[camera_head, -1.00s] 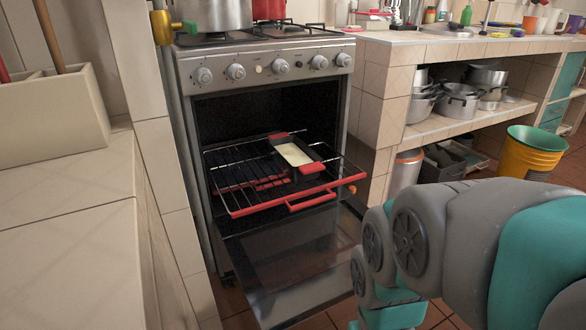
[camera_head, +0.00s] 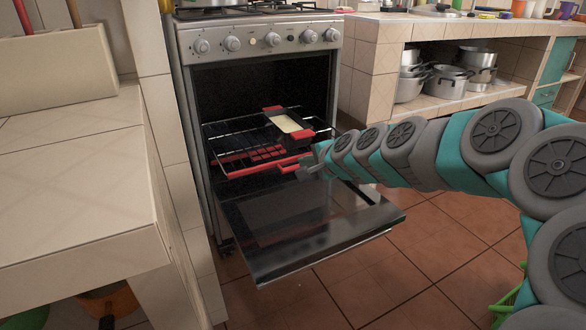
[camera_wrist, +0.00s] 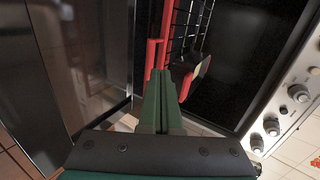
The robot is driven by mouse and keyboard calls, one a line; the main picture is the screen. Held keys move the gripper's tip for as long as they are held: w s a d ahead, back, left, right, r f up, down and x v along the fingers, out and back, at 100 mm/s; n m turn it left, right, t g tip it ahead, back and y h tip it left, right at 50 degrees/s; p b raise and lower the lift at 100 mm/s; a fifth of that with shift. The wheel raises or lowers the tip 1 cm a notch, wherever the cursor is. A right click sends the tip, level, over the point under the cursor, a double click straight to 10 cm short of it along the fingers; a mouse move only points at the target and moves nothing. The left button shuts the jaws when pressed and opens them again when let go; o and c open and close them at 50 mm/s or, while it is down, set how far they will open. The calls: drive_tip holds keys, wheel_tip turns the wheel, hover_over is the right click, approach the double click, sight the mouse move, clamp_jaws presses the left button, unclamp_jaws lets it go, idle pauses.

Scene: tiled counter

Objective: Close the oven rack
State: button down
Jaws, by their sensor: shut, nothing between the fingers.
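The oven (camera_head: 262,38) has its glass door (camera_head: 310,225) folded down open. A wire rack (camera_head: 235,124) with a red front edge (camera_head: 250,170) sticks partly out of the cavity above the door. A dark baking dish (camera_head: 290,123) with red end handles and pale contents sits on the rack. My gripper (camera_head: 310,166) is at the red handle at the rack's front. In the wrist view its green fingers (camera_wrist: 163,80) are shut and empty, with tips at the red handle (camera_wrist: 152,58); I cannot tell whether they touch.
A tiled counter (camera_head: 70,190) stands close on the left. Another counter (camera_head: 385,60) with pots on its shelf (camera_head: 450,85) is on the right. The tiled floor (camera_head: 390,270) before the oven is clear.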

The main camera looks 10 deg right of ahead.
drive_tip(key=shift+m, duration=0.3)
drive_tip(key=x, duration=0.7)
drive_tip(key=d+x, duration=0.1)
drive_tip(key=x, duration=0.2)
drive_tip(key=shift+w+r, duration=0.1)
drive_tip(key=shift+w, duration=0.4)
drive_tip(key=p, duration=0.7)
approach(255, 124)
drive_tip(key=f, duration=0.2)
drive_tip(key=w+f, duration=0.1)
drive_tip(key=shift+a+f, duration=0.15)
drive_tip(key=shift+a, duration=0.2)
drive_tip(key=shift+w+a+f+p, duration=0.1)
drive_tip(key=shift+w+a+p, duration=0.1)
drive_tip(key=shift+w+p, duration=0.25)
drive_tip(key=shift+w+a+r+p, duration=0.1)
drive_tip(key=shift+w+a+p, duration=0.15)
drive_tip(key=shift+w, duration=0.45)
drive_tip(key=shift+w+a+f+p, duration=0.1)
drive_tip(key=shift+w+a+p, duration=0.1)
drive_tip(key=shift+w+p, duration=0.25)
drive_tip(key=shift+w, duration=0.15)
